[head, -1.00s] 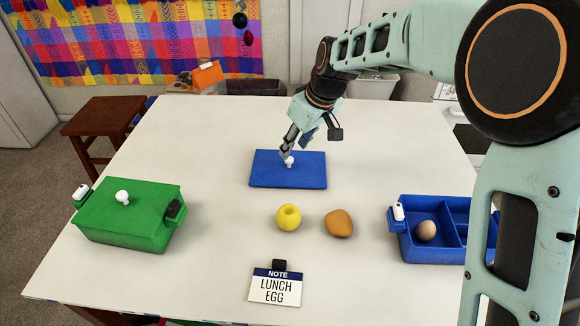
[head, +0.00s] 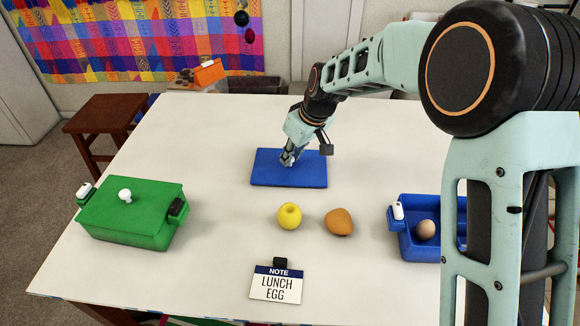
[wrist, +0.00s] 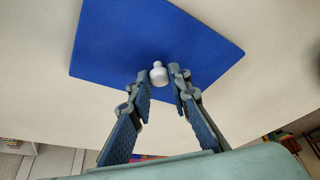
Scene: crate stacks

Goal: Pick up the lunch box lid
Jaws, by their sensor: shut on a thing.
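The blue lunch box lid (head: 262,172) lies flat at the middle of the table, with a white knob on top. My gripper (head: 288,161) reaches down over it from behind. In the wrist view, the white knob (wrist: 158,74) sits between the two fingertips, and my gripper is shut on it. The lid's blue top (wrist: 110,45) fills the upper part of that view. The open blue lunch box (head: 418,252) stands at the right with a brown egg (head: 425,230) in it. My arm hides its right part.
A closed green box (head: 125,228) with a white knob stands at the left. A note reading "LUNCH EGG" (head: 276,284) stands near the front edge. The table between them is clear.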

